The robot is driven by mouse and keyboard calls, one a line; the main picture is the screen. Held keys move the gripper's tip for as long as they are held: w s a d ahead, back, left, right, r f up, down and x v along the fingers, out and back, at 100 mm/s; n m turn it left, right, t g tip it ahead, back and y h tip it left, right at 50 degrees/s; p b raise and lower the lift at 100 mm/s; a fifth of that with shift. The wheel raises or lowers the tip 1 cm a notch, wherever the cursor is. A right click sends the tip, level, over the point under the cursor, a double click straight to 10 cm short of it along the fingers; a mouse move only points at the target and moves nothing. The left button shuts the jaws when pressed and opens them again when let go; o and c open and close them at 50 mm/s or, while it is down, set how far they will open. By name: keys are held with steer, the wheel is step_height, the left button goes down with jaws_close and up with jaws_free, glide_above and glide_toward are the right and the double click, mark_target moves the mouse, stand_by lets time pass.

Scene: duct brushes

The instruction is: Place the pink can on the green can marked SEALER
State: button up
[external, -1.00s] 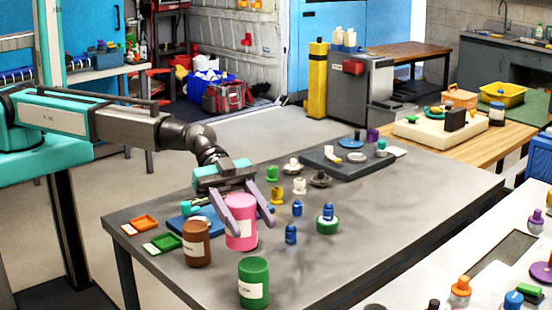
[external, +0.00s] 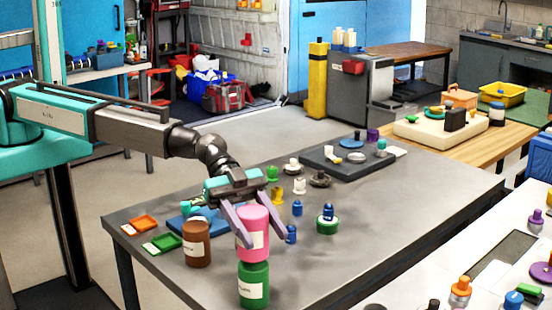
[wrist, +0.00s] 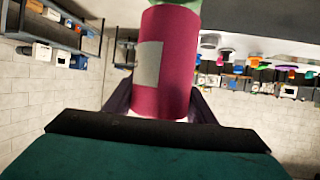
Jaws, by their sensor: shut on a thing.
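The pink can (external: 253,222) is upright between the fingers of my gripper (external: 261,238), which is shut on it. The green can (external: 253,292) stands upright near the front edge of the grey table, with a white label too small to read surely. The pink can's bottom meets the green can's top in the external view; I cannot tell whether they touch or a small gap is left. In the wrist view the pink can (wrist: 178,75) fills the middle, with a sliver of the green can (wrist: 172,3) beyond its end.
A brown can (external: 196,246) stands close on the left. Blue bottles (external: 291,234) and a green-based blue piece (external: 327,220) stand behind and to the right. The table's right front is clear.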

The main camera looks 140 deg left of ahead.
steer(key=shift+f+p, duration=0.4)
steer(key=shift+f, duration=0.65)
steer(key=shift+f+b, duration=0.15)
steer(key=shift+b, duration=0.15)
steer(key=o, duration=1.3)
steer(key=shift+r+p, duration=0.2)
steer(key=shift+p, duration=0.1)
steer(key=shift+s+a+r+b, duration=0.1)
steer(key=shift+s+b, duration=0.2)
steer(key=shift+s, duration=0.25)
steer(key=shift+b+v, duration=1.85)
steer(key=shift+v, duration=3.65)
